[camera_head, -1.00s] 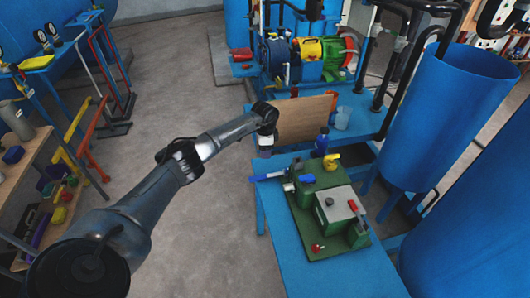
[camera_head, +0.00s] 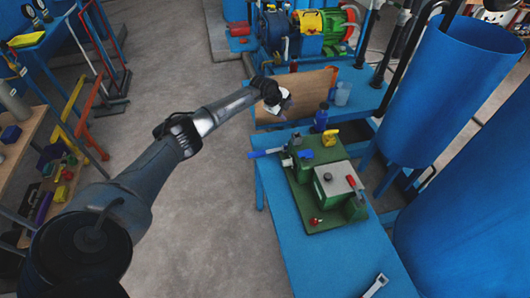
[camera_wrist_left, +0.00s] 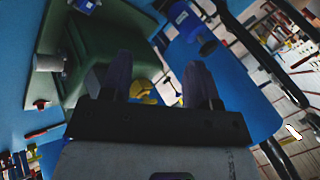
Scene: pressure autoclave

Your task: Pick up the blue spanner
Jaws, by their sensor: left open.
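A grey, open-jawed spanner end (camera_head: 375,285) shows at the bottom edge of the head view, on the blue table (camera_head: 283,228). The rest of it is cut off, so I cannot tell its handle colour. A blue bar (camera_head: 265,153) sticks out left from the green machine (camera_head: 322,178); I cannot tell whether it is a spanner or a lever. My left gripper (camera_head: 280,106) is open and empty, beyond the machine near a brown board. In the left wrist view the open fingers (camera_wrist_left: 158,82) have a yellow object beyond them. My right gripper is out of view.
The brown board (camera_head: 312,85) is behind my left gripper. Blue tanks (camera_head: 445,90) close off the right side. The front of the table is mostly clear.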

